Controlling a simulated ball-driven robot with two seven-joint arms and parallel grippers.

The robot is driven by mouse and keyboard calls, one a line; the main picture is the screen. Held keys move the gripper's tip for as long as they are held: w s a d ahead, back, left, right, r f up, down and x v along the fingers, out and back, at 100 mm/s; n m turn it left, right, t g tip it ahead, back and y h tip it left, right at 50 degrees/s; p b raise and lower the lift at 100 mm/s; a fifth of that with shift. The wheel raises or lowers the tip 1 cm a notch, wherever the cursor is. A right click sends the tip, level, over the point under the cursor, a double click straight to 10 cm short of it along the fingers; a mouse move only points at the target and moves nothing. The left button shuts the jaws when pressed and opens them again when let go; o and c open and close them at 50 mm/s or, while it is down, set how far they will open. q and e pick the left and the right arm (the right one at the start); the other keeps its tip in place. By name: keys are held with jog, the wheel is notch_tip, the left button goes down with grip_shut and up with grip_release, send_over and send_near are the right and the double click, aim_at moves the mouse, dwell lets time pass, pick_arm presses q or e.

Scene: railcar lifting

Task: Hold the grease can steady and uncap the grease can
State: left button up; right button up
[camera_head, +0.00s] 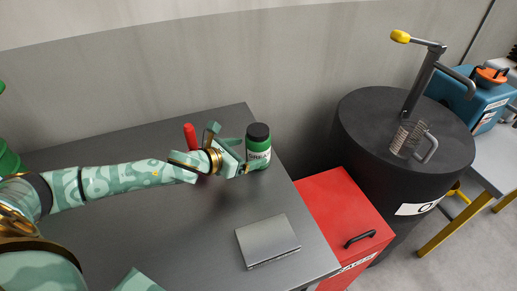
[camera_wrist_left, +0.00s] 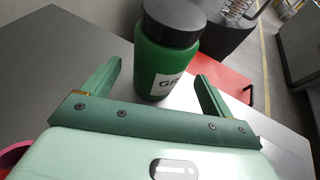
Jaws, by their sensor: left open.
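The grease can (camera_head: 259,154) is a green cylinder with a black cap (camera_head: 258,132) and a white label. It stands upright near the right end of the dark grey table (camera_head: 110,145). My left gripper (camera_head: 243,155) is open beside the can, with the cap on top. In the left wrist view the can (camera_wrist_left: 165,60) stands ahead of and between the two spread green fingers (camera_wrist_left: 160,85), and I see no contact. My right gripper is not in view.
A red upright object (camera_head: 190,136) stands behind my left wrist. A flat grey box (camera_head: 267,242) lies near the table's front right. A red cabinet (camera_head: 340,205) and a black drum (camera_head: 385,130) with a crank stand right of the table.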

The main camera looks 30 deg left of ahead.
pick_arm(q)
jog(key=b+x, duration=0.1)
jog(key=x, duration=0.4)
jog(key=shift+w, duration=0.15)
jog(key=shift+r, duration=0.1)
jog(key=c, duration=1.3)
jog(key=shift+r, duration=0.1)
